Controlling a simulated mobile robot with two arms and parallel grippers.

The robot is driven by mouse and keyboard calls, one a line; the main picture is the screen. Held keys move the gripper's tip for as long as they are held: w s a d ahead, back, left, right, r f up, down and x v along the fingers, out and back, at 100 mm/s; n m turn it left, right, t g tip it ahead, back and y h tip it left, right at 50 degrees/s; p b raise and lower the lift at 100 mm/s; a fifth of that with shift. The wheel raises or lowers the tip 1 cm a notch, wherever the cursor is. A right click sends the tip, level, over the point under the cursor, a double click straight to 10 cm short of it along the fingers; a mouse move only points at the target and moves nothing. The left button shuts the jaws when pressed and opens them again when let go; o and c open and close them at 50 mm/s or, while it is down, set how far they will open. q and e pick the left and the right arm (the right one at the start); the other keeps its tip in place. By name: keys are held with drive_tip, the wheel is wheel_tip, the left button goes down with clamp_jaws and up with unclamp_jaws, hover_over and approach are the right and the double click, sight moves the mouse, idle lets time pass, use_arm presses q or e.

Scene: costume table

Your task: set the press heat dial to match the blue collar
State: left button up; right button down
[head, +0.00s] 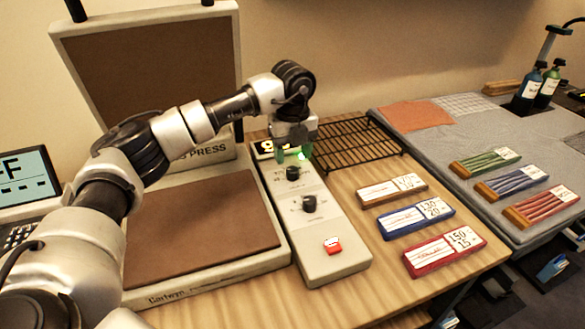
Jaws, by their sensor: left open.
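The press control panel (335,250) is a long pale box beside the press. It has a black upper dial (293,173), a black lower dial (309,204) and a red switch (332,245). The dial markings are too small to read. My left gripper (292,155) is open and points down just above the upper dial, with no clear contact. It partly hides a display (265,148) with yellow digits, the first like a 9. A blue striped bundle (510,181), possibly the collar, lies on the grey table. A blue card (415,216) appears to read 130 and 20. My right gripper is not in view.
The heat press (190,235) stands open at left. A black wire rack (350,142) lies behind the cards. A tan card (391,190) and a red card (443,249) flank the blue one. Green (485,162) and red (541,206) bundles lie on the grey table.

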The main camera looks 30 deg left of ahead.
sight(292, 169)
use_arm(q)
wheel_tip(292, 169, down, 5)
idle(0.3)
drive_tip(key=c, duration=0.9)
